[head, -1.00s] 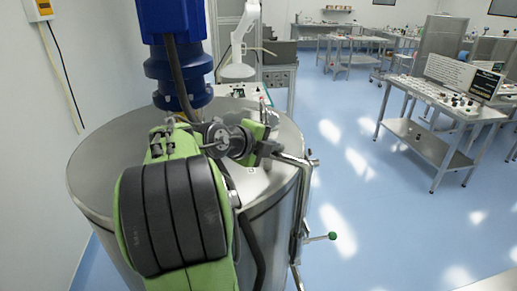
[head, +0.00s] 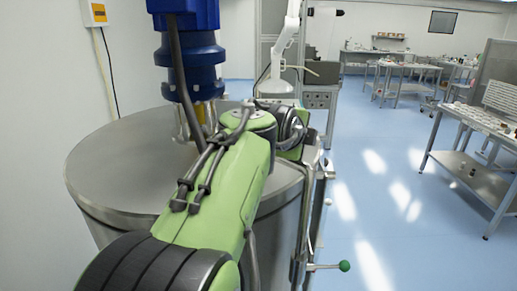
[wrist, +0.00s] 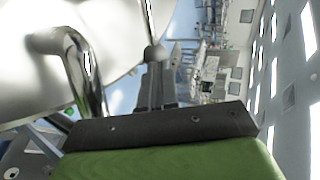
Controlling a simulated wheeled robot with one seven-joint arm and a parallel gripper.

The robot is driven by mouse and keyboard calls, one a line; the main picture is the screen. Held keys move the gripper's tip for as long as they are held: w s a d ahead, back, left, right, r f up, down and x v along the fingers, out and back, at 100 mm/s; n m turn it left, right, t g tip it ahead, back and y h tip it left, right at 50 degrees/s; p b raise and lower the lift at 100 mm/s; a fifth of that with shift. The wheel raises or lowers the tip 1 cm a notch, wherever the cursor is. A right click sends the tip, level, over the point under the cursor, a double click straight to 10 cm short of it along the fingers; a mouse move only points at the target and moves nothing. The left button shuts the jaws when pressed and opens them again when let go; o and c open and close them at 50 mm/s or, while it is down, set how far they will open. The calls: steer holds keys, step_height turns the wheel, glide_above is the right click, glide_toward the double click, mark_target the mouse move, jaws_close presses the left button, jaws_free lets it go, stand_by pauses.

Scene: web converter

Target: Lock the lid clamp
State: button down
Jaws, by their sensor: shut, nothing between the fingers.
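The steel vessel lid (head: 120,180) is wide, round and closed. At its right edge, the clamp hardware is mostly hidden behind my green arm in the head view. A lever with a green knob (head: 344,266) sticks out to the right, low on the vessel's side. In the wrist view, a bent shiny metal bar (wrist: 78,65) stands left of my gripper (wrist: 155,80), close to the pale lid surface. The gripper's dark fingers are together with nothing between them. Contact with the bar cannot be told. In the head view, my arm hides the fingers.
A blue motor column (head: 190,60) rises from the lid, close to my arm. A grey cabinet (head: 320,95) stands behind the vessel. A yellow-fronted wall box (head: 97,12) with cables hangs at left. The blue floor right of the vessel is open, with a workbench (head: 475,165) beyond.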

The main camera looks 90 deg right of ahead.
steer(key=shift+s+d, duration=0.5)
steer(key=shift+s, duration=0.3)
steer(key=shift+s+d+p, duration=0.25)
steer(key=shift+d+p, duration=0.15)
steer(key=shift+d, duration=0.2)
steer(key=shift+s+d+p, duration=0.25)
steer(key=shift+d+p, duration=0.15)
steer(key=shift+d, duration=0.15)
steer(key=shift+w+a+r, duration=0.15)
steer(key=shift+r, duration=0.05)
steer(key=v, duration=1.5)
steer(key=shift+a, duration=0.2)
